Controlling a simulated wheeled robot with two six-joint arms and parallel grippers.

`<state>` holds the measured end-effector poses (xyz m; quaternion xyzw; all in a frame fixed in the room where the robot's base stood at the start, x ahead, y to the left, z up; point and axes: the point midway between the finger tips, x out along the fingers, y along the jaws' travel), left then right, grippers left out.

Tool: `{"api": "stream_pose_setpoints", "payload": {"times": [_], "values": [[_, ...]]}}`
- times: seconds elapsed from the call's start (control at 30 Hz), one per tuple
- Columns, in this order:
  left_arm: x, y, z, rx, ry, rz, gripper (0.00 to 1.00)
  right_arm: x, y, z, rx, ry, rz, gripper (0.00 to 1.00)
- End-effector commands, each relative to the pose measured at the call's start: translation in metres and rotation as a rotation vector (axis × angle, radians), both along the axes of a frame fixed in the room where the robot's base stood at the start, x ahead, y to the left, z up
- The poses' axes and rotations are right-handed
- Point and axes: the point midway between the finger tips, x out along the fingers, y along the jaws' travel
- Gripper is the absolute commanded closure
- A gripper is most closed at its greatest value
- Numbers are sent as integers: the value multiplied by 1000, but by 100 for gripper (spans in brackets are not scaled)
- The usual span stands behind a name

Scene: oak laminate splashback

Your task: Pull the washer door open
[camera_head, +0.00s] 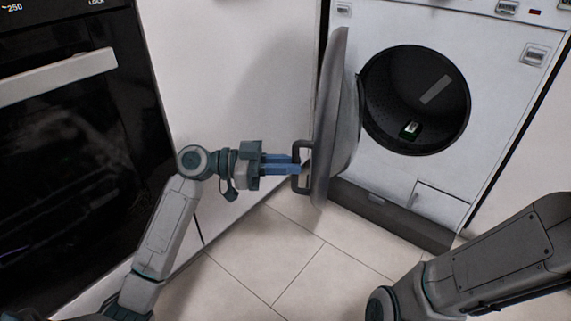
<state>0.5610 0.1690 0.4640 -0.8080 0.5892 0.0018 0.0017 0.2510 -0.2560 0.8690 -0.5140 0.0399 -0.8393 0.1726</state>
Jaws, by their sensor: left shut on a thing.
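The white washer (495,75) stands at the upper right. Its round grey door (336,120) is swung out to the left, seen nearly edge-on, and the dark drum opening (415,98) is uncovered. The door's dark handle (300,147) is a bracket on the door's left side. My left gripper (293,164) reaches in from the left with its blue fingers at the handle, shut on it. My right arm (490,262) shows at the lower right, but its gripper is out of the picture.
A black oven (80,130) with a pale bar handle (60,75) is on the left. A white cabinet front (230,70) lies between oven and washer, close behind my left arm. The tiled floor (300,260) in front is clear.

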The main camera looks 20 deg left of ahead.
Motion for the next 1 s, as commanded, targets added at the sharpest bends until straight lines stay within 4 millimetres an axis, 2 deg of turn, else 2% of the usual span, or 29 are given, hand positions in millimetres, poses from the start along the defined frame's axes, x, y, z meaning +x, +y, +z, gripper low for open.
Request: {"api": "stream_pose_setpoints", "payload": {"times": [0.03, 0.13, 0.17, 0.23, 0.27, 0.73, 0.87, 1.0], "values": [[8, 3, 4, -7, -5, 27, 100, 0, 0, 1, -1, 0, 0, 100], [8, 3, 4, -7, -5, 27, 100, 0, 0, 1, -1, 0, 0, 100], [8, 3, 4, -6, -5, 27, 79, 0, 0, 1, -1, -1, -1, 100], [8, 3, 3, -6, -4, 27, 65, 0, 0, 1, -1, -1, -1, 100], [8, 3, 3, -6, -4, 26, 64, 0, 0, 1, -1, -1, -1, 100], [5, 2, 7, -6, -3, 19, 64, 0, 0, 4, 0, 0, 0, 100], [6, 2, 22, -6, -4, 19, 64, 0, 0, 16, 0, 0, -1, 100], [8, 2, 49, -6, -5, 20, 64, 0, 0, 36, 2, 0, -1, 100]]}}
